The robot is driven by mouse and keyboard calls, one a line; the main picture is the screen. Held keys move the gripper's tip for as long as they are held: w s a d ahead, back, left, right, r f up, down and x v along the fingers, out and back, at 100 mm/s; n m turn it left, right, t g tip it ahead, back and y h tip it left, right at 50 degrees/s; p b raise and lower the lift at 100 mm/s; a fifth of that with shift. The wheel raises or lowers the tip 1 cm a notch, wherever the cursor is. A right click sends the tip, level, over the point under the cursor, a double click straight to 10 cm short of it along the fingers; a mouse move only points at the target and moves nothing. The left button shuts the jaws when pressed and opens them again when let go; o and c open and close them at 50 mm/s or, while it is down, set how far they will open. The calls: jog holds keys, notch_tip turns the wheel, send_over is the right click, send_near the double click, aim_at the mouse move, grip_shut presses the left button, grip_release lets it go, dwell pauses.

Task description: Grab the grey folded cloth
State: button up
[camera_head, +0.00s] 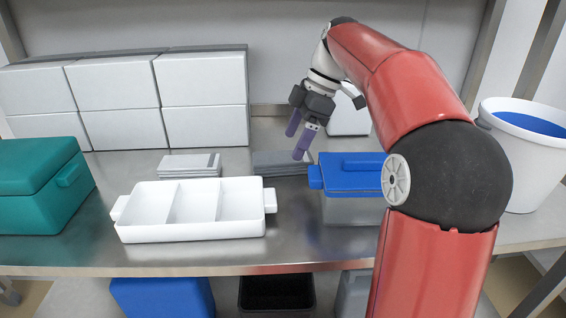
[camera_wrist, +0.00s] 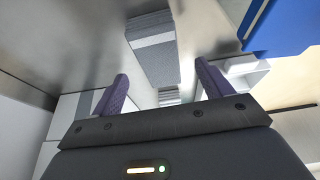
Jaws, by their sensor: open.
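The grey folded cloth (camera_head: 279,163) lies flat on the steel counter, between a pale stack and the blue-lidded box. In the wrist view a grey folded piece with a lighter stripe (camera_wrist: 152,50), which looks like the cloth, shows beyond and between the fingertips. My gripper (camera_head: 295,145) has two purple fingers, apart and empty, above the counter near the cloth. In the head view the fingers overlap the area by the cloth's right end. In the wrist view the open gripper (camera_wrist: 161,72) has nothing between its fingers.
The box with a blue lid (camera_head: 352,165) stands close to the cloth's right. A white three-part tray (camera_head: 190,233) is in front to the left. A pale stack (camera_head: 188,166) lies left of the cloth. White boxes (camera_head: 205,80) stand behind; a teal box (camera_head: 40,185) is far left.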

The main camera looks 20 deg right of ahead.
aim_at(284, 157)
jog(key=x, duration=0.5)
jog(key=shift+a+b, duration=0.3)
jog(key=shift+b, duration=0.05)
jog(key=shift+w+r, duration=0.1)
jog(key=c, duration=1.1)
